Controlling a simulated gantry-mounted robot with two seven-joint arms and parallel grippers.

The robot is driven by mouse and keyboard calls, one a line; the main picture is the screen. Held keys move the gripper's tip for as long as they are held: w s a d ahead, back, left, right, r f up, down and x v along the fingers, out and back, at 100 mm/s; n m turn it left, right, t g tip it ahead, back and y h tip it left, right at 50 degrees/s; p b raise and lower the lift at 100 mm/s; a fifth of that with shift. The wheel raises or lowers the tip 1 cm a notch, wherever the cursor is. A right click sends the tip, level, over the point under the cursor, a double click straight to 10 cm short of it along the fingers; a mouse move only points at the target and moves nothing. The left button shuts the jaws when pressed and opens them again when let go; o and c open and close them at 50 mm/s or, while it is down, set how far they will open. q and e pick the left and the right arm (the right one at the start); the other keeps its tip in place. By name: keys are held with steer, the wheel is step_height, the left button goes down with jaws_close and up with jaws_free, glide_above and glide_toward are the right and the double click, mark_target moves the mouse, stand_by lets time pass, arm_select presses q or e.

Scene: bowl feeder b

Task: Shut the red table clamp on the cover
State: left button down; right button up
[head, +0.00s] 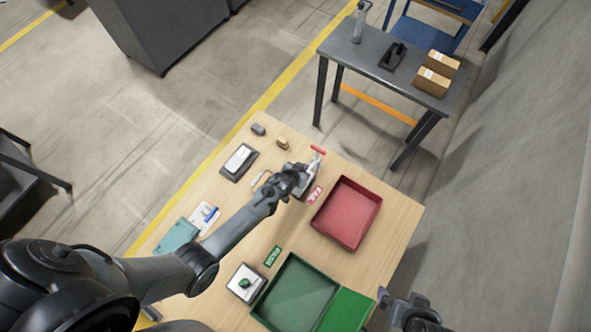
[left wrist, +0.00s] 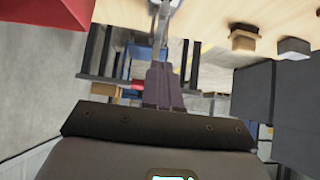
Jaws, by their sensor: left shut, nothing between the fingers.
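The red table clamp shows in the head view as a red handle bar (head: 318,150) on a pale metal lever, which appears to stand up near the table's far edge. My left gripper (head: 303,181) is shut and empty, close beside the clamp, and hides its lower part. In the left wrist view the shut fingers (left wrist: 164,85) are in front of the clamp's metal lever (left wrist: 160,25). A bit of red (left wrist: 136,87) shows beside the fingers, perhaps the handle. I cannot make out the cover. My right gripper (head: 405,302) is at the lower right, away from the clamp.
A red tray (head: 317,215) stands right of the clamp, with a red label (head: 315,195) between. A green tray (head: 258,308) is nearer. A dark-framed panel (head: 226,165) and small blocks (head: 282,143) lie left of the gripper. A grey side table (head: 345,60) stands beyond.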

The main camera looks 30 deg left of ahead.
arm_select(q)
steer(key=p+v, duration=0.1)
steer(key=v, duration=0.6)
steer(key=shift+s+f, duration=0.25)
steer(key=shift+s, duration=0.05)
steer(key=s+a, duration=0.2)
steer(key=s, duration=0.7)
steer(key=s+r+g, duration=0.2)
steer(key=s+r, duration=0.2)
steer(key=r, duration=0.4)
steer(key=s+d+r+m+g, duration=0.1)
steer(key=s+r, duration=0.3)
steer(key=r, duration=0.3)
steer(key=s+r+g, duration=0.2)
steer(key=s+r, duration=0.2)
steer(key=r, duration=0.4)
step_height(320, 180, up, 17)
steer(key=p, duration=1.7)
steer(key=shift+s+f+g, duration=0.2)
steer(key=shift+f+g, duration=0.05)
steer(key=shift+g, duration=0.05)
